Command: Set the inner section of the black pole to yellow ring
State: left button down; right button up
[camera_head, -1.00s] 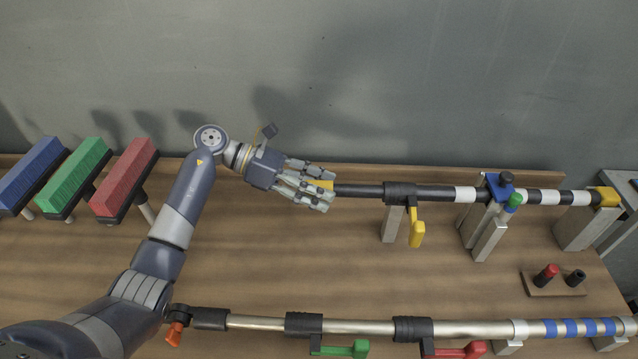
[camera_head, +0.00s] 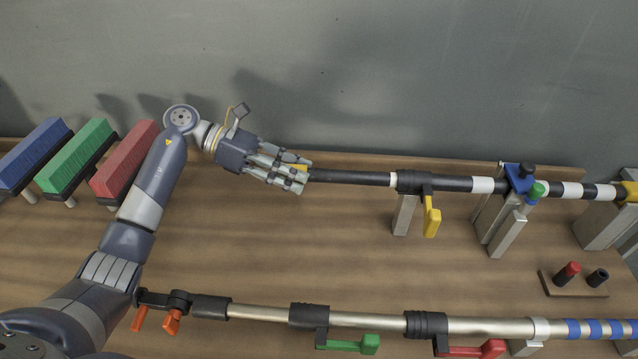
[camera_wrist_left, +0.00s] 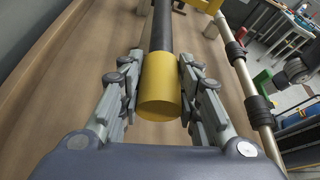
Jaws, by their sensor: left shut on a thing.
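The black pole (camera_head: 455,183) lies level along the back of the table, with white bands toward its right. Its thin black inner section (camera_head: 350,178) comes out of a black clamp (camera_head: 412,182) with a hanging yellow lever (camera_head: 432,218). My left gripper (camera_head: 296,176) is shut on the yellow end (camera_wrist_left: 160,88) of the inner section. The wrist view shows fingers on both sides of this yellow end. I cannot make out a separate yellow ring on the bare inner section. My right gripper is not in view.
A blue clamp (camera_head: 519,178) on a stand holds the pole farther right. A silver pole (camera_head: 380,325) with green and red levers runs along the front. Blue, green and red brushes (camera_head: 125,160) stand at the left. A small peg block (camera_head: 575,284) sits at the right. The middle table is clear.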

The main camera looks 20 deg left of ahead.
pick_arm(q)
jog(key=shift+s+a+f+b, duration=0.15)
jog(key=shift+a+b, duration=0.1)
jog(key=shift+a, duration=0.35)
jog(key=shift+s+a+f+b, duration=0.1)
jog(key=shift+a+b, duration=0.15)
jog(key=shift+a, duration=0.35)
jog(key=shift+a+r, duration=0.2)
jog(key=shift+r, duration=0.05)
jog(key=c, duration=1.2)
grip_release()
jog(key=shift+o, duration=0.2)
notch_tip(320, 180, up, 10)
